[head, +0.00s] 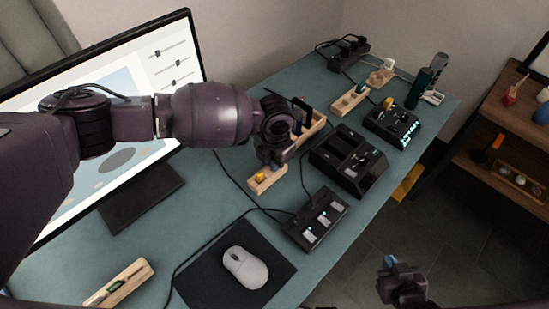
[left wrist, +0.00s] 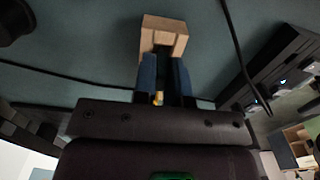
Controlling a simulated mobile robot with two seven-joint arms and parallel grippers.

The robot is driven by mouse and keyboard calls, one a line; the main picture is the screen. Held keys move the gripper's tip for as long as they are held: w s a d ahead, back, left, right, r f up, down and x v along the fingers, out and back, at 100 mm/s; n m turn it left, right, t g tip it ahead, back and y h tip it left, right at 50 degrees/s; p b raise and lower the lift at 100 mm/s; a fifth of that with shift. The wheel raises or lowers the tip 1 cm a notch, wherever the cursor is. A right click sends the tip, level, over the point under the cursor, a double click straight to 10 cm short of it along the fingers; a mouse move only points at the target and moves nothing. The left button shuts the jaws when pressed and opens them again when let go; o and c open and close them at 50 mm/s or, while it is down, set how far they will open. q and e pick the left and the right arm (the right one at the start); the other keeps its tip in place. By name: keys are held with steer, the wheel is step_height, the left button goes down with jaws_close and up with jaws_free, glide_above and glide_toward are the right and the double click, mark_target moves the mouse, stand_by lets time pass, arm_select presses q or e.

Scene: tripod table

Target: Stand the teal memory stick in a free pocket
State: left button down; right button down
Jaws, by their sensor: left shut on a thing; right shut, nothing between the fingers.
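My left gripper (head: 272,158) is low over a small wooden block (head: 268,180) with a yellow piece at its near end. In the left wrist view its two blue fingers (left wrist: 166,72) are shut on a narrow dark piece (left wrist: 162,62), seemingly the teal memory stick, mostly hidden between them. The wooden block (left wrist: 165,30) shows just beyond the fingertips, with an opening facing them. I cannot tell whether the stick touches the block. My right gripper (head: 390,264) is shut and empty, off the table at the lower right.
A black double-slot box (head: 350,160) and a black switch panel (head: 315,220) stand right of the block. A mouse (head: 246,267) lies on a dark mat. Another wooden holder (head: 120,284) is at the front left. The monitor (head: 175,60) stands behind my left arm. Cables cross the table.

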arm_select(q)
steer(key=shift+f, duration=0.35)
steer(key=c, duration=1.1)
jaws_free()
